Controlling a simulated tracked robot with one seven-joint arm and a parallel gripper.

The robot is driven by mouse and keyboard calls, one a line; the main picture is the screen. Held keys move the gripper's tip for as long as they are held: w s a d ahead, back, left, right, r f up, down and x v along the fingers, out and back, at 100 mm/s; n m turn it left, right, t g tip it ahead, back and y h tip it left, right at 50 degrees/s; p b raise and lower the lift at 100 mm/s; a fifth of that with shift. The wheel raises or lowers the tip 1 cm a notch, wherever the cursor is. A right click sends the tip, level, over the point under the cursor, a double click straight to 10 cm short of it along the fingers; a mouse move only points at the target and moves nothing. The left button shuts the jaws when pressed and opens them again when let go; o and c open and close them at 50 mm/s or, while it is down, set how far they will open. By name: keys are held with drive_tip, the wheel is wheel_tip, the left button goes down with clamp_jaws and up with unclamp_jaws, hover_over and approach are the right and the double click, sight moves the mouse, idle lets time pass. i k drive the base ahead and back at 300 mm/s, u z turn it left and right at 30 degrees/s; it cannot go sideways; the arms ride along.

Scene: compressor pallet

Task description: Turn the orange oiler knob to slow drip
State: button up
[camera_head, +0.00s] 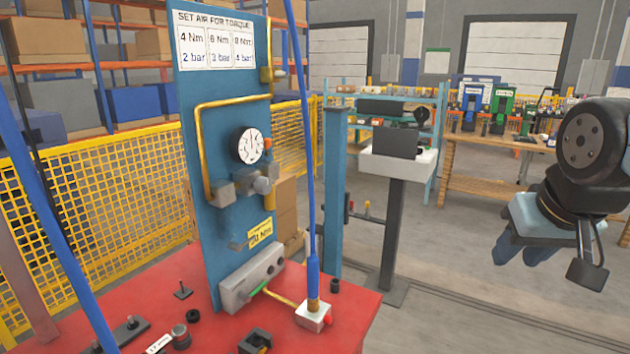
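A blue upright panel (226,110) stands on a red table (345,300). It carries a white round gauge (247,146), brass piping (203,150) and a grey valve block with a round knob (262,185). A small orange part (267,143) shows at the gauge's right edge; I cannot tell whether it is the oiler knob. Another small orange-red part (328,319) sits on a white block at the panel's foot. My gripper (515,250) hangs at the right, well away from the panel. Its fingers are partly hidden, and their opening is unclear.
A blue hose (311,160) runs upright in front of the panel's right side. Loose small parts lie on the red table's front, including a grey cylinder (180,336). A pedestal with a box (398,165) stands behind. The floor between the table and my arm looks clear.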

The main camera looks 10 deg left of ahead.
sight(266, 140)
drive_tip(key=u, duration=1.25)
